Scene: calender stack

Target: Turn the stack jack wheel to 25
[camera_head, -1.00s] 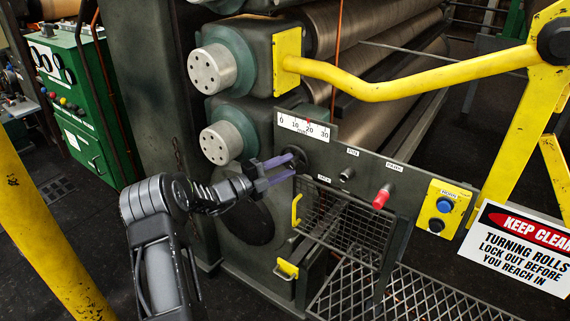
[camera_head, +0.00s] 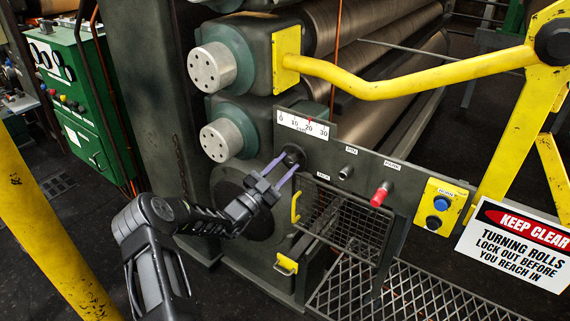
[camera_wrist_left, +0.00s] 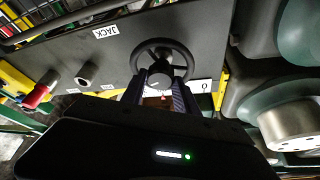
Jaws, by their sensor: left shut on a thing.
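The stack jack wheel (camera_head: 293,155) is a small dark handwheel on the grey panel, just below the scale. In the left wrist view the wheel (camera_wrist_left: 142,48) shows its round rim, spokes and hub. My left gripper (camera_head: 284,167) reaches it from the lower left, with two purple-grey fingers shut on the wheel; in the wrist view they lie either side of its hub. The white scale (camera_head: 302,127) is marked 0, 10, 20, 30, and its red pointer (camera_head: 309,120) stands near 20. A JACK label (camera_wrist_left: 106,32) sits beside the wheel. My right gripper is not in view.
A grey knob (camera_head: 346,172), a red knob (camera_head: 380,195) and a yellow button box (camera_head: 443,208) sit along the panel to the right. A wire-mesh basket (camera_head: 345,225) hangs below. Roll ends (camera_head: 212,68) protrude at the upper left, and a yellow bar (camera_head: 400,88) crosses above.

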